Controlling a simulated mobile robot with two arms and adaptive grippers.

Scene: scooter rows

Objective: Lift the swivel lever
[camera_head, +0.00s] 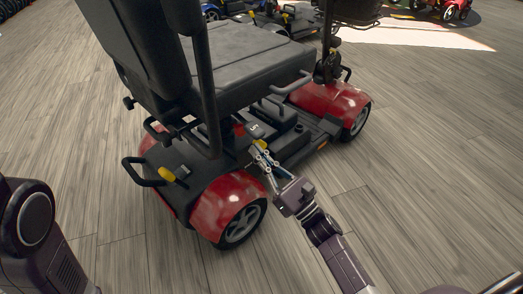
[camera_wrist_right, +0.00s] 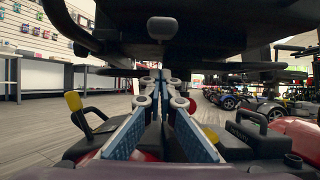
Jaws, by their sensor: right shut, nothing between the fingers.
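A red and black mobility scooter (camera_head: 232,208) stands in front of me with its grey seat (camera_head: 240,62) above the rear deck. A yellow-tipped part (camera_head: 259,145) shows under the seat beside my right gripper (camera_head: 261,158). I cannot tell for sure which part is the swivel lever. My right gripper is shut and empty, reaching in under the seat's near side. In the right wrist view its blue-padded fingers (camera_wrist_right: 163,90) meet below the dark seat underside (camera_wrist_right: 215,35). A rounded grey end (camera_wrist_right: 162,28) hangs above them. My left gripper is out of view.
Another yellow-tipped lever (camera_head: 167,174) sits by the black rear handle (camera_head: 140,172). Red fenders flank the deck. Other scooters (camera_head: 275,20) stand behind. The wood floor (camera_head: 430,150) to the right is clear.

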